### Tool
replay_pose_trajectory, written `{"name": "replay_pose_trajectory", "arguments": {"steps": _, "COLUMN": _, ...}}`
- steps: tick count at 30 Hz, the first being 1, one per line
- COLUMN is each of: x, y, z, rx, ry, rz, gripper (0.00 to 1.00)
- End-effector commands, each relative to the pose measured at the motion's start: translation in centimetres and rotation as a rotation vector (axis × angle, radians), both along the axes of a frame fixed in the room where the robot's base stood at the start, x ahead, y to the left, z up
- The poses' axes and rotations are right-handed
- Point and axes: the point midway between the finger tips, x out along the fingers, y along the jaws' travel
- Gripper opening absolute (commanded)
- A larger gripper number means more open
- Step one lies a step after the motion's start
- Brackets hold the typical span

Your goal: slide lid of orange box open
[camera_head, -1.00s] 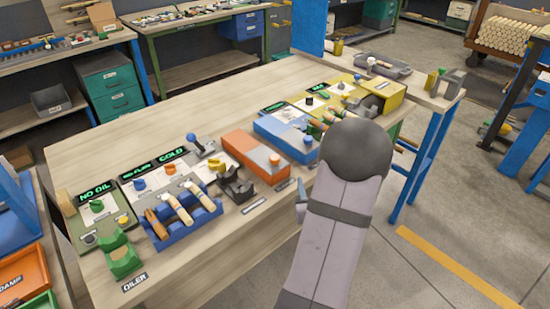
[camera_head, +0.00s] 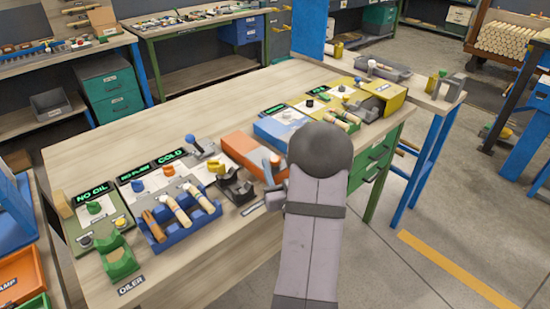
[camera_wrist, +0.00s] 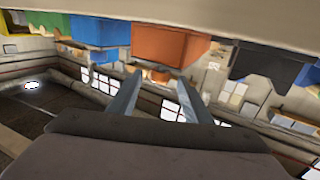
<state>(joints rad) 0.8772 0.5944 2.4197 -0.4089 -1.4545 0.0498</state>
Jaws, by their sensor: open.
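The orange box (camera_head: 240,148) sits near the front edge of the workbench, with a grey section on its top. My arm and fingers hide part of its near right end in the head view, so I cannot tell how far the lid is open. My gripper (camera_head: 269,184) is beside that near end, open, with nothing seen between its fingers. In the wrist view, the orange box (camera_wrist: 170,43) appears upside down, ahead of the spread fingers of my gripper (camera_wrist: 159,77). Contact with the box cannot be made out.
A blue box (camera_head: 272,130) stands right of the orange box. A black fixture (camera_head: 235,186) and a blue rack (camera_head: 185,228) with wooden-handled tools stand to the left. A yellow box (camera_head: 385,97) is at the right end. The back of the bench (camera_head: 130,140) is clear.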

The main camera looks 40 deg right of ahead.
Motion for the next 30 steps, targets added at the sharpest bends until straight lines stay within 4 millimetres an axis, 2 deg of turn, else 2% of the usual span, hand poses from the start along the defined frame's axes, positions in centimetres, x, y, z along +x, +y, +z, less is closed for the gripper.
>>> {"name": "replay_pose_trajectory", "arguments": {"steps": 3, "x": 1.3, "y": -0.6, "z": 0.1, "rx": 0.0, "ry": 0.001, "rz": 0.001, "gripper": 0.45}}
{"name": "replay_pose_trajectory", "arguments": {"steps": 9, "x": 2.6, "y": -1.3, "z": 0.0, "rx": 0.001, "ry": 0.0, "rz": 0.001, "gripper": 0.45}}
{"name": "replay_pose_trajectory", "arguments": {"steps": 19, "x": 2.8, "y": -1.4, "z": 0.0, "rx": 0.001, "ry": 0.0, "rz": -0.001, "gripper": 0.45}}
{"name": "replay_pose_trajectory", "arguments": {"steps": 20, "x": 2.8, "y": -1.4, "z": 0.0, "rx": 0.001, "ry": 0.0, "rz": -0.001, "gripper": 0.4}}
{"name": "replay_pose_trajectory", "arguments": {"steps": 25, "x": 2.8, "y": -1.4, "z": 0.0, "rx": 0.001, "ry": 0.0, "rz": 0.0, "gripper": 0.0}}
{"name": "replay_pose_trajectory", "arguments": {"steps": 30, "x": 3.3, "y": -1.4, "z": -0.1, "rx": -0.001, "ry": 0.0, "rz": 0.001, "gripper": 0.0}}
